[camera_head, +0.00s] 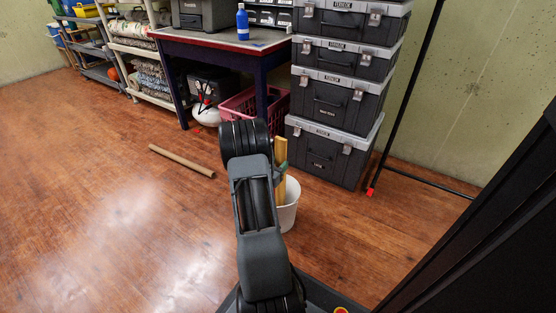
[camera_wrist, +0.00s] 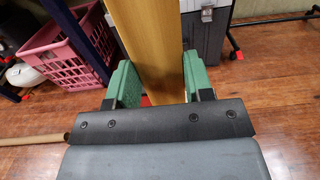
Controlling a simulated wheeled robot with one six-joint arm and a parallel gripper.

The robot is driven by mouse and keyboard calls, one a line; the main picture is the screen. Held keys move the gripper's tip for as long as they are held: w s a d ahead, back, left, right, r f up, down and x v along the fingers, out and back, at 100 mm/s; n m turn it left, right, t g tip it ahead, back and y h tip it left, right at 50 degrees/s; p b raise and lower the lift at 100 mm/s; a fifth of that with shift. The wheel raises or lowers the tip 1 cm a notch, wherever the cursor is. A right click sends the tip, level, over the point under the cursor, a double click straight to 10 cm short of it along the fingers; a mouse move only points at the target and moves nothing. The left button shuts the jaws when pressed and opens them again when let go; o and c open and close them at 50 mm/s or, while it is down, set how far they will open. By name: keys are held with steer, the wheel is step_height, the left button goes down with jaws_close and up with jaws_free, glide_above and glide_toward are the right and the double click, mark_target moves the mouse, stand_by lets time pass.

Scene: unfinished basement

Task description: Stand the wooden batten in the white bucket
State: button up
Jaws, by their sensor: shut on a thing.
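The wooden batten (camera_head: 281,152) stands roughly upright just right of my arm in the head view. In the wrist view the batten (camera_wrist: 155,45) runs up between the green fingers of my gripper (camera_wrist: 157,88), which is shut on it. The white bucket (camera_head: 290,210) stands on the floor behind my arm, its left side hidden. The batten's lower part overlaps the bucket in the head view. I cannot tell whether its lower end is inside the bucket or touching its bottom.
A brown tube (camera_head: 182,161) lies on the floor at left. A pink basket (camera_head: 240,106) sits under the workbench (camera_head: 215,39). Stacked black and grey toolboxes (camera_head: 330,145) stand behind the bucket. A thin black stand (camera_head: 408,88) is right of them.

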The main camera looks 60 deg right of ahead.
steer(key=shift+f, duration=1.65)
steer(key=o, duration=1.1)
steer(key=shift+c, duration=0.2)
steer(key=a+p, duration=0.4)
steer(key=a, duration=1)
steer(key=shift+w+d, duration=0.1)
